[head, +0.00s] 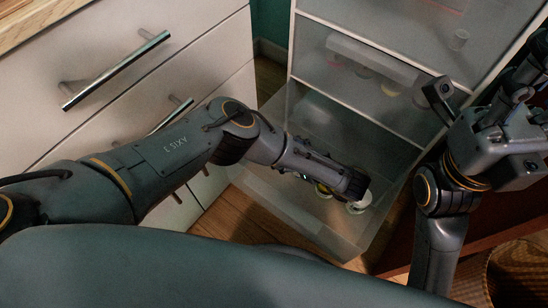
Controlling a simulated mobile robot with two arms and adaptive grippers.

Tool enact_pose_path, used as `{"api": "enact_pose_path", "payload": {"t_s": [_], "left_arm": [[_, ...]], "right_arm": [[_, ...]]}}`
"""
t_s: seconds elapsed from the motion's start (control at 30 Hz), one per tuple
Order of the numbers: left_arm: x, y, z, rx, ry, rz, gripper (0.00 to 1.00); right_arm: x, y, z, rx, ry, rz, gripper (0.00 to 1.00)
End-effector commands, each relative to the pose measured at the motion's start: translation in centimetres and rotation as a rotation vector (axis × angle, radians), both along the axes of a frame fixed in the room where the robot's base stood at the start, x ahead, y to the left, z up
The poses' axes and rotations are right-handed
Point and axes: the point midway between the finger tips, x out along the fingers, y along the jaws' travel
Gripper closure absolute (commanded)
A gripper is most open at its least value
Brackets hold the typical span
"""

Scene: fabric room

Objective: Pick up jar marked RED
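No label reading RED can be made out. In the head view my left arm reaches down into an open translucent drawer (285,215). Small round items lie at its end: a white ring-shaped item (360,206) beside the wrist and a yellowish item (322,190) under the forearm. Whether these are jars or lids I cannot tell. The fingers of my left gripper (356,190) are hidden behind its own wrist, so its grip does not show. My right gripper (482,95) is raised at the right, apart from the drawer, with its fingers spread and nothing between them.
A translucent drawer unit (375,75) stands behind the open drawer, with blurred items inside its closed drawers. A white cabinet (120,80) with metal handles is at the left. A wicker basket (520,275) stands at the lower right. Wooden floor (235,215) shows between.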

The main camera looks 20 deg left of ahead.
Motion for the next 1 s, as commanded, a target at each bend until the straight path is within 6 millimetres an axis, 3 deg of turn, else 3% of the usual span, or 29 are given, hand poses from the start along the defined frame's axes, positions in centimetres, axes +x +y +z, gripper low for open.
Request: {"api": "enact_pose_path", "payload": {"t_s": [0.17,0.4,0.8,1.0], "left_arm": [[0.61,1.10,-0.68,-0.002,-0.001,-0.001,0.24],[0.66,1.19,-0.53,-0.001,-0.001,-0.001,0.24],[0.62,1.17,-0.56,-0.001,-0.001,-0.001,1.00],[0.65,1.17,-0.53,-0.001,-0.001,-0.001,1.00]], "right_arm": [[-0.23,0.07,0.30,-0.002,-0.032,-0.002,0.60],[-0.21,0.10,0.53,-0.003,-0.032,-0.002,0.60],[-0.25,0.11,0.53,-0.003,-0.034,-0.002,0.60],[-0.26,0.10,0.53,-0.003,-0.035,-0.002,0.60]]}}
